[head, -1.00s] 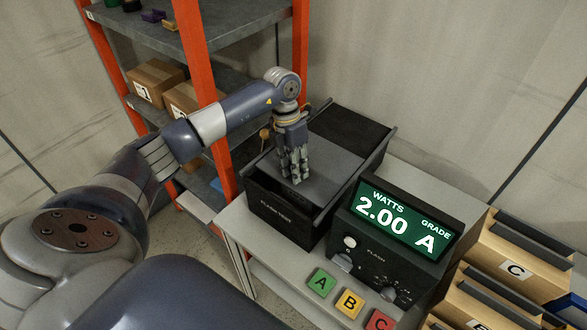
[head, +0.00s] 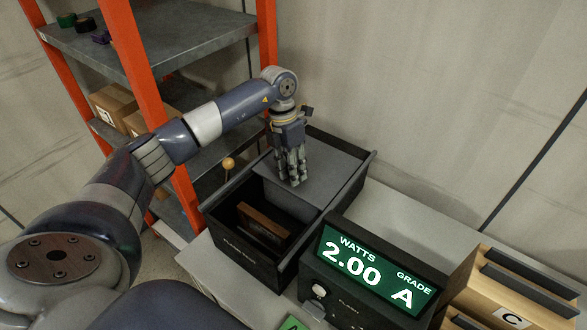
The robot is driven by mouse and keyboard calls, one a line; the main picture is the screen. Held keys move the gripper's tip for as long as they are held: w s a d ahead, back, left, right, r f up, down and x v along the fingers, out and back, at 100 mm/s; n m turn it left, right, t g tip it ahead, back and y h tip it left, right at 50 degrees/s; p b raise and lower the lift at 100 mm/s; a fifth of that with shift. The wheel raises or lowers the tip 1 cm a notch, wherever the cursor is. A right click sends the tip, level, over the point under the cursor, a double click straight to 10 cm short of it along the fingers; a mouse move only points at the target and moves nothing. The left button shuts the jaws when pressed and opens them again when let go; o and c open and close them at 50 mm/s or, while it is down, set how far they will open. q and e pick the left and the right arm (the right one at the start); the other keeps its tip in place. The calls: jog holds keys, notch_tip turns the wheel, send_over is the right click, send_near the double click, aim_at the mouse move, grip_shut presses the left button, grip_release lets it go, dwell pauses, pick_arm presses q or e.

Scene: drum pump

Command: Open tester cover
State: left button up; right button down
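The tester is a black open-topped box (head: 238,250) on the light grey table. Its flat dark grey cover (head: 325,172) lies over the back part of the box, and the front part is uncovered. A brown panel-like piece (head: 262,222) shows inside the opening. My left gripper (head: 294,182) points down with its fingertips at the cover's front edge area, apparently touching it. Its fingers look held together, with nothing seen between them. My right gripper is not in view.
The meter (head: 365,270) reading "2.00 A" stands right of the tester. A wooden bin marked C (head: 512,318) is at the lower right. A wooden-knobbed lever (head: 229,163) rises at the tester's left side. An orange-post shelf (head: 150,100) stands behind my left arm.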

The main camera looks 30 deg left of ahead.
pick_arm(q)
jog(key=shift+o, duration=1.4)
jog(key=shift+w, duration=0.1)
jog(key=shift+w+a+r, duration=0.1)
jog(key=shift+r, duration=0.25)
notch_tip(320, 180, up, 11)
jog(key=a, duration=0.2)
jog(key=shift+w, duration=0.2)
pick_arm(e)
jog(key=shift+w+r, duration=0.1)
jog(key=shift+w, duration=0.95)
